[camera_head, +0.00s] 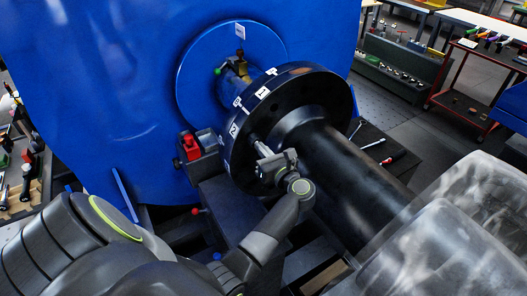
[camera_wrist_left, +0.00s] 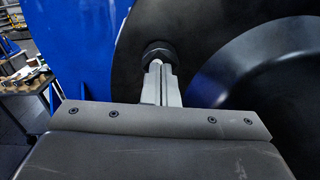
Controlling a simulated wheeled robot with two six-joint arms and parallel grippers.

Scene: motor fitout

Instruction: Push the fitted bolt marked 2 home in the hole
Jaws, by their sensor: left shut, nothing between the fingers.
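The black coupling flange (camera_head: 292,92) sits on a thick dark shaft (camera_head: 345,165) against the blue motor housing. A white tag marked 2 (camera_head: 233,130) is on the flange rim. My left gripper (camera_head: 259,146) is shut and empty, its fingertips at the flange face near that tag. In the left wrist view, the shut fingers (camera_wrist_left: 157,72) point at a dark round bolt head (camera_wrist_left: 158,50) on the flange face (camera_wrist_left: 205,45). The tips look close to or touching it; I cannot tell which. How deep the bolt sits is hidden. My right gripper is not in view.
Another tag marked 1 (camera_head: 262,92) is higher on the flange. A red block (camera_head: 190,147) sits on a dark stand left of the flange. Tools (camera_head: 373,144) lie on a dark surface behind the shaft. A red trolley (camera_head: 468,90) stands at the back right.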

